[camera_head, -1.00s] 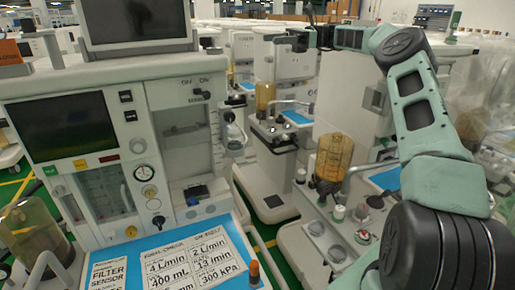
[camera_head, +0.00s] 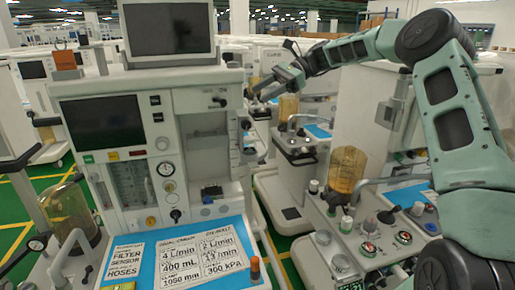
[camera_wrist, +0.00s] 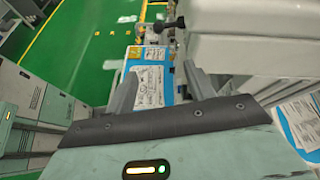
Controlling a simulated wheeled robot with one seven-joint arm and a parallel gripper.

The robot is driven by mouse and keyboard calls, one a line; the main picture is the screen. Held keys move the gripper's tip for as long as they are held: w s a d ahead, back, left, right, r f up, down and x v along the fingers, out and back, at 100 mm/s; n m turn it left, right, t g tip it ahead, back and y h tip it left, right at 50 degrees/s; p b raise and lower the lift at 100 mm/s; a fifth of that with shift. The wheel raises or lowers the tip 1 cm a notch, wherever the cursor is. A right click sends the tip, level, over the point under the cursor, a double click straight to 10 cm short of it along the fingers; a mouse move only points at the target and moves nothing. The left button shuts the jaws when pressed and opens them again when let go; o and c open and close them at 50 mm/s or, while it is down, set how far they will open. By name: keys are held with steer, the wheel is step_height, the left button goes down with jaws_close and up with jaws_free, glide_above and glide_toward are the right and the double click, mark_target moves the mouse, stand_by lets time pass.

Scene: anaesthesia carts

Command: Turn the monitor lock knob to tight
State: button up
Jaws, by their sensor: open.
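A small dark knob (camera_head: 220,102) sticks out of the upper right front of the near cart (camera_head: 200,75), below the monitor (camera_head: 168,32). It seems to be the monitor lock knob; its setting is too small to read. In the wrist view a black knob (camera_wrist: 177,23) on a short stem stands at the edge of a white panel, beyond the fingertips. My gripper (camera_head: 262,88) is just right of the cart's upper corner, apart from the knob. In the wrist view its fingers (camera_wrist: 160,78) are spread with nothing held between them.
The cart's blue work surface (camera_head: 235,278) carries printed cards (camera_head: 215,255). A second cart with an amber canister (camera_head: 347,170) stands to the right, under my arm. More carts fill the background. Green floor (camera_wrist: 85,60) shows left of the gripper in the wrist view.

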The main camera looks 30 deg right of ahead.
steer(key=s+a+f+n+g+h, duration=0.1)
steer(key=s+a+f+n+h, duration=0.5)
steer(key=f, duration=0.6)
steer(key=shift+s+a+h, duration=0.5)
steer(key=shift+s+a, duration=0.75)
steer(key=shift+s, duration=0.55)
